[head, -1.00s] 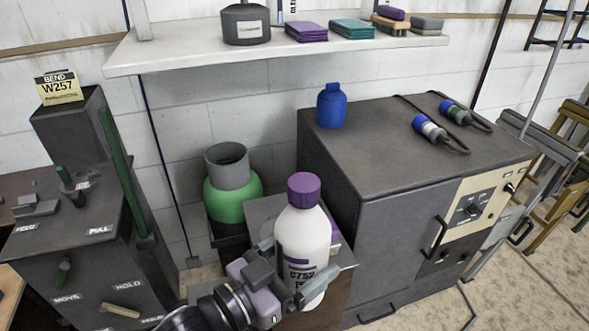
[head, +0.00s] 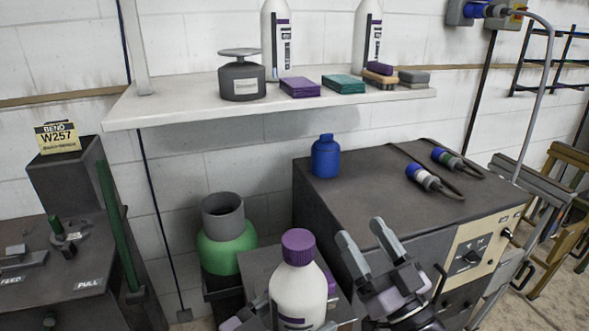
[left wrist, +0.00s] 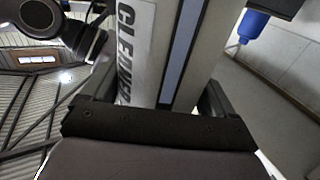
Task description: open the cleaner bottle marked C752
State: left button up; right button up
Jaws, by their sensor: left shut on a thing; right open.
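The white cleaner bottle (head: 297,290) with a purple cap (head: 298,247) stands upright at the bottom centre of the head view. The cap is on, and the lower label is cut off by the frame edge. My left gripper (head: 287,322) is shut on the bottle's body, low in the frame. In the left wrist view the bottle's label (left wrist: 135,45) fills the space between the fingers. My right gripper (head: 362,240) is open and empty, to the right of the bottle and apart from it, its two fingers pointing up and left.
A dark cabinet (head: 345,200) at right carries a blue bottle (head: 326,158) and corded connectors (head: 424,178). A green container with a grey collar (head: 226,246) stands left of the bottle. A shelf (head: 180,108) above holds two white bottles, a dark canister and cloths. A bender machine (head: 75,200) stands left.

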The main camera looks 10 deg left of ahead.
jog(key=s+a+r+n+g+y, duration=0.3)
jog(key=a+r+n+g+y, duration=0.25)
jog(key=r+n+g, duration=0.45)
jog(key=s+a+r+n+g+y, duration=0.4)
jog(key=a+r+n+g, duration=0.2)
jog(key=r+n+g, duration=0.4)
jog(key=s+a+r+n+g+h, duration=0.1)
jog(key=s+a+n+g+h, duration=0.2)
jog(key=s+n+g+h, duration=0.25)
jog(key=m+t+h, duration=0.7)
jog(key=m+h, duration=0.2)
jog(key=h, duration=1)
send_over(296, 238)
jog(key=shift+n, duration=0.25)
jog(key=f, duration=0.4)
jog(key=shift+a+f, duration=0.15)
jog(key=shift+a, duration=0.05)
jog(key=shift+d+f, duration=0.1)
jog(key=shift+f, duration=0.05)
notch_tip(296, 238, down, 8)
jog(key=shift+r, duration=0.2)
jog(key=c, duration=1.1)
